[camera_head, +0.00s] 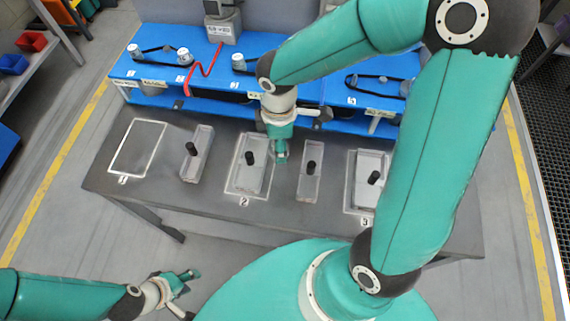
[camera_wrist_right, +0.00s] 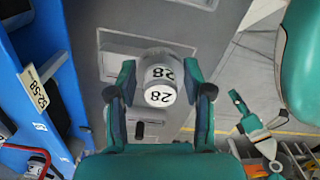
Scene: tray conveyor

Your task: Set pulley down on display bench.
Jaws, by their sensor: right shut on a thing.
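My right gripper (camera_head: 281,156) hangs over the grey bench (camera_head: 226,208), beside the tray in outline 2. In the right wrist view (camera_wrist_right: 160,95) it is shut on a pale cylindrical pulley (camera_wrist_right: 160,78) marked 28. The pulley looks held above the bench; its height is hard to judge, and in the head view the gripper hides it. The grey bench has white outlines numbered 1, 2 and 3; outline 1 (camera_head: 138,147) is empty. My left gripper (camera_head: 188,294) is open and empty, in front of the bench near the lower left.
Trays with black pegs stand on the bench: one at the left (camera_head: 188,168), one in outline 2 (camera_head: 248,190), one between 2 and 3 (camera_head: 302,185). A blue counter (camera_head: 160,68) with belts and pulleys lies behind. Shelves with bins stand at far left.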

